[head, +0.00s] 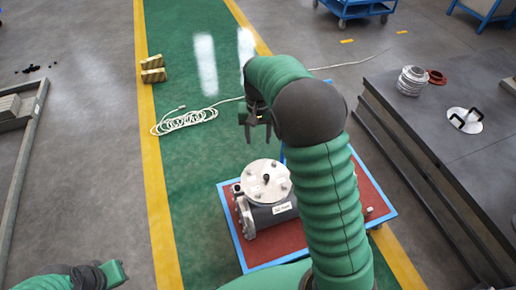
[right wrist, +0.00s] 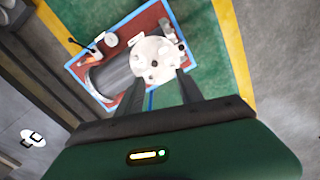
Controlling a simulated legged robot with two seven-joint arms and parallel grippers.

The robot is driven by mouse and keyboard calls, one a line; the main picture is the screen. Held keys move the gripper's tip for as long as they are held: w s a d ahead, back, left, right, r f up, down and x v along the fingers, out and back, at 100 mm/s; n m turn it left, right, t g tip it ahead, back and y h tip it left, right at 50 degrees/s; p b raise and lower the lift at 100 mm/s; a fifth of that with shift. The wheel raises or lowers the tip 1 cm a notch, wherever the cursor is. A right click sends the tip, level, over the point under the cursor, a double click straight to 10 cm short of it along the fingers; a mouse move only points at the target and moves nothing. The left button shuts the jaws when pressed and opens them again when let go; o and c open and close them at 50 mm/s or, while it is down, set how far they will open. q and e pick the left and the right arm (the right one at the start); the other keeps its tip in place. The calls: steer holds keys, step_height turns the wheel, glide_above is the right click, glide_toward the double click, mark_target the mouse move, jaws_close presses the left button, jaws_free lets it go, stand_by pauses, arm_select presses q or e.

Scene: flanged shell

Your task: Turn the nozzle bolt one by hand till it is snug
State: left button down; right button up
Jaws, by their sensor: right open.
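The grey flanged shell (head: 270,212) lies on a red platform with a blue border. Its round, pale top flange (head: 266,176) carries several bolt heads and a dark piece near the middle. I cannot tell which bolt is nozzle bolt one. The flange also shows in the right wrist view (right wrist: 153,60), beyond the fingertips. My right gripper (head: 257,128) is open and empty, above and behind the flange in the head view, apart from it. Its two dark fingers (right wrist: 160,98) point at the shell. My left arm shows at the bottom left; its fingers cannot be made out.
The red platform (head: 302,238) has a small grey part (head: 369,210) at its right. A coiled pale cable (head: 186,121) lies on the green floor. The dark table (head: 440,130) at right holds stacked rings (head: 411,80) and a handled disc (head: 465,120).

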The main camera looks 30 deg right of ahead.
step_height(320, 180, down, 19)
steer(key=n+b, duration=1)
steer(key=b, duration=0.6)
steer(key=n+b, duration=0.1)
steer(key=b, duration=0.3)
glide_toward(258, 194)
step_height(258, 194, down, 8)
steer(key=shift+f, duration=0.1)
steer(key=shift+c, duration=0.2)
jaws_close()
